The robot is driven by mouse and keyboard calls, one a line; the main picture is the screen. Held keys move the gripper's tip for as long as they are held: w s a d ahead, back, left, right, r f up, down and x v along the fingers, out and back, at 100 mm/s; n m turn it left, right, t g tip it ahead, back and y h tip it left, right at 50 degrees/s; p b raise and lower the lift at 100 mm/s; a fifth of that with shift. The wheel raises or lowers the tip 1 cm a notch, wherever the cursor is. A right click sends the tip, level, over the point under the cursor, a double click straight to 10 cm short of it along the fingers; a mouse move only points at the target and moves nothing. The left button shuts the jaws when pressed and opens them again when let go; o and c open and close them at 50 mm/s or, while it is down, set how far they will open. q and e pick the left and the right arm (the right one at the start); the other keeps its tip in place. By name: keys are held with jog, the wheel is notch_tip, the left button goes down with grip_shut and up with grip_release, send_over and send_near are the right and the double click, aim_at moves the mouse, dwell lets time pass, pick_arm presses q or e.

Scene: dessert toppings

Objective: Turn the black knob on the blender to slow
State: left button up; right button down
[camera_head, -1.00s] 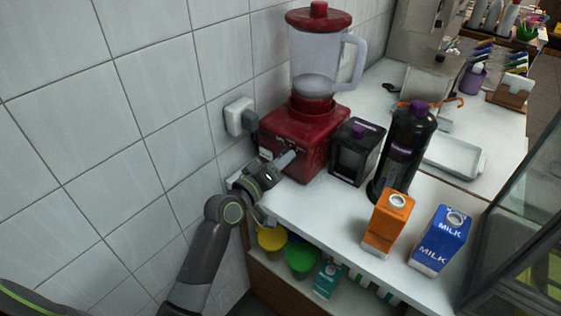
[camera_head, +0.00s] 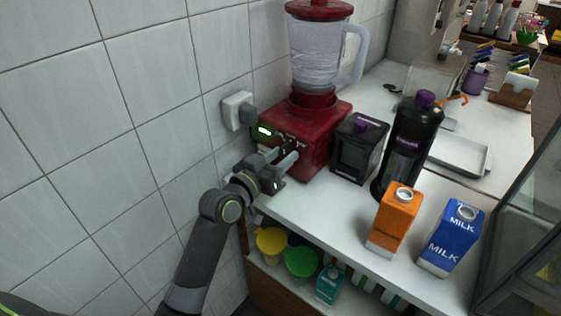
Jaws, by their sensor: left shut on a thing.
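The blender stands against the tiled wall, with a red base (camera_head: 322,124) and a clear jug (camera_head: 316,58) under a red lid. My left gripper (camera_head: 287,154) reaches in from the lower left to the front of the base. It is shut on the black knob, which is mostly hidden by the fingers, so I cannot read its setting. The liquid in the jug looks rippled and spread up the walls. My right gripper is not in view.
A black box-like container (camera_head: 358,148) and a black bottle (camera_head: 407,150) stand right of the blender. An orange carton (camera_head: 393,222) and a blue milk carton (camera_head: 450,240) stand near the counter's front edge. A wall plug (camera_head: 238,108) is left of the base.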

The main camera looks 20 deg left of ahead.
pick_arm(q)
jog(key=shift+m, duration=0.4)
jog(key=o, duration=1)
jog(key=shift+s, duration=0.1)
jog(key=b+v, duration=0.1)
jog(key=v, duration=1.6)
jog(key=shift+s, duration=0.15)
jog(key=shift+a, duration=0.1)
